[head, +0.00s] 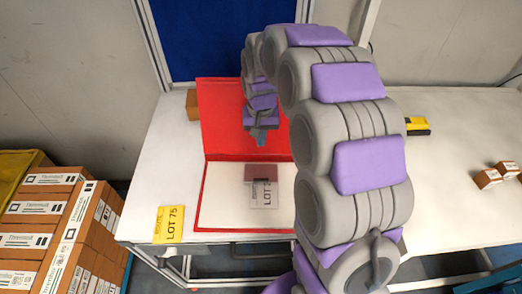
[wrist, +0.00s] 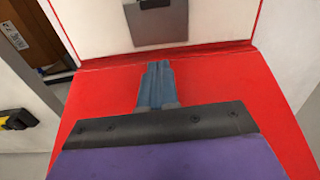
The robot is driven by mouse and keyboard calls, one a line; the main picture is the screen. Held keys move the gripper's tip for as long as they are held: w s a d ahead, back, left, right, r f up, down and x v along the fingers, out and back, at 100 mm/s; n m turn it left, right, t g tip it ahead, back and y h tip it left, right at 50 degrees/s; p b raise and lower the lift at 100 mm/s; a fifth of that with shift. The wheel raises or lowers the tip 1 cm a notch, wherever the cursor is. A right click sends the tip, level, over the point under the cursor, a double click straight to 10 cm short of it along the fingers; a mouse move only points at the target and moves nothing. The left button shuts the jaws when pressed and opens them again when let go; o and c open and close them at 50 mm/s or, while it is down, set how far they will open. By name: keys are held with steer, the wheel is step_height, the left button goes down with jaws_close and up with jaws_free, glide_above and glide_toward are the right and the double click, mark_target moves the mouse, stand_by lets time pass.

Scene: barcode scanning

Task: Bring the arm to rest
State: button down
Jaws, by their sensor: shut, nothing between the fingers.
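My arm rises at the right of the head view and curls over toward the table. My gripper (head: 260,138) hangs over the red back panel of a red-edged board on the white table (head: 160,150). In the wrist view my gripper (wrist: 158,72) points at the red panel (wrist: 220,90), with its fingers together and nothing between them. It is apart from the small brown box and grey label (head: 264,195) on the board's white area. Part of the board is hidden behind my arm.
A yellow LOT 75 card (head: 169,224) lies at the table's front left. Stacked boxes (head: 60,225) stand on the left. A yellow and black device (head: 418,126) and small brown boxes (head: 490,177) are on the right. A brown box (head: 192,104) sits at the back left.

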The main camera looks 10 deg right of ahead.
steer(key=s+r+n+g, duration=0.1)
steer(key=s+r, duration=0.2)
steer(key=s, duration=1.4)
steer(key=s+r+n, duration=0.1)
steer(key=s+r, duration=0.2)
steer(key=s, duration=1.5)
steer(key=shift+d+g, duration=0.25)
steer(key=shift+g, duration=0.15)
steer(key=c, duration=1.8)
jaws_free()
